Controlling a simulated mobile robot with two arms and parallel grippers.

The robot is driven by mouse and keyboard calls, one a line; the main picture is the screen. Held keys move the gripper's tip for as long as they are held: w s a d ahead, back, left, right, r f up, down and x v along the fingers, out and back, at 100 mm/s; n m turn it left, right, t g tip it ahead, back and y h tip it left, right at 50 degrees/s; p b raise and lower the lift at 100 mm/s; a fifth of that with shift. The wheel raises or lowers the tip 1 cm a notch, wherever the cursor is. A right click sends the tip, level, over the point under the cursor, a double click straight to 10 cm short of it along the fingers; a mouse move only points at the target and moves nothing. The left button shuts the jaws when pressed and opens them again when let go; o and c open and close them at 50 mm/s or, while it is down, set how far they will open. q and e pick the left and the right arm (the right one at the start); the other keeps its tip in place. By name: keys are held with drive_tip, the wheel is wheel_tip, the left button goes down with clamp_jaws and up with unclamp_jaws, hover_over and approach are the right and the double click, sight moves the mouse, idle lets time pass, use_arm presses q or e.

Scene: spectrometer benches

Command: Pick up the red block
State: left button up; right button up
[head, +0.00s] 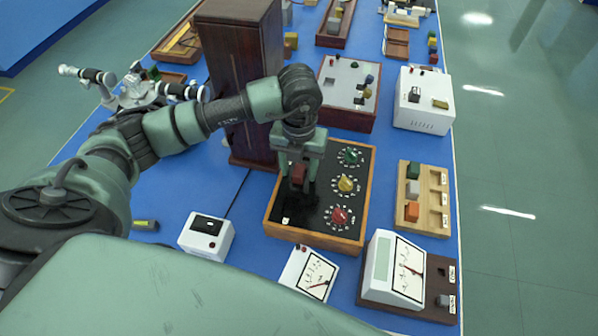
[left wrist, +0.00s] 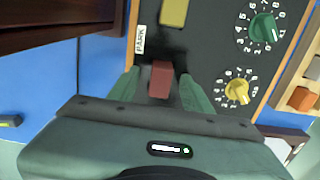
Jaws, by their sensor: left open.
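The red block (head: 298,174) is on or just above the black panel of a wooden-framed dial box (head: 285,234); I cannot tell its exact height. My left gripper (head: 298,186) points down over this panel, with its fingers on either side of the block. In the left wrist view the red block (left wrist: 160,80) sits between the two green fingers of my left gripper (left wrist: 160,75). Dark gaps show between block and fingers, so it is open and not clamped on it. My right gripper is not in view.
Green, yellow and red dials (head: 344,184) lie right of the gripper. A tall dark wooden cabinet (head: 240,80) stands close behind. A wooden tray (head: 445,215) with several blocks is at right. A yellow block (left wrist: 174,12) shows in the left wrist view. Meters (head: 380,270) stand in front.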

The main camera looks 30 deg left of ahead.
use_arm(q)
clamp_jaws()
drive_tip(key=shift+r, duration=0.1)
drive_tip(key=shift+w+r, duration=0.1)
drive_tip(key=shift+r, duration=0.45)
wheel_tip(320, 180, up, 10)
drive_tip(key=b, duration=0.2)
wheel_tip(320, 180, up, 8)
drive_tip(key=p, duration=0.1)
hover_over(300, 169)
drive_tip(key=shift+r+p, duration=1.45)
drive_tip(key=shift+r, duration=0.4)
